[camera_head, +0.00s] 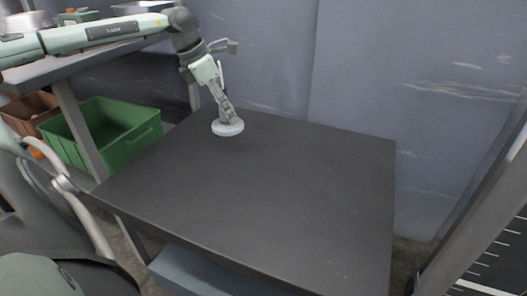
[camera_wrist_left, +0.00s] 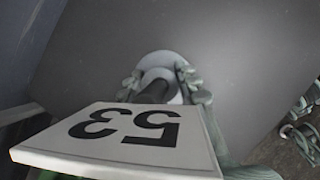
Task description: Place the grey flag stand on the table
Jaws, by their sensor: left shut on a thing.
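The grey flag stand has a pale round base (camera_head: 228,128) at the back left of the dark table (camera_head: 270,190). In the left wrist view its white plate with a black 53 (camera_wrist_left: 125,135) fills the lower part, with the base (camera_wrist_left: 165,60) beyond it. My left gripper (camera_head: 226,108) points down over the base and is shut on the stand's post; the fingers (camera_wrist_left: 162,82) lie on both sides of it. The stand looks upright, with its base at or very near the tabletop; I cannot tell if they touch. My right gripper is not in view.
The rest of the table is bare. A grey wall (camera_head: 420,100) rises behind it. A green crate (camera_head: 105,135) and a brown crate (camera_head: 30,112) stand at the left, below another table (camera_head: 75,68) that holds several items.

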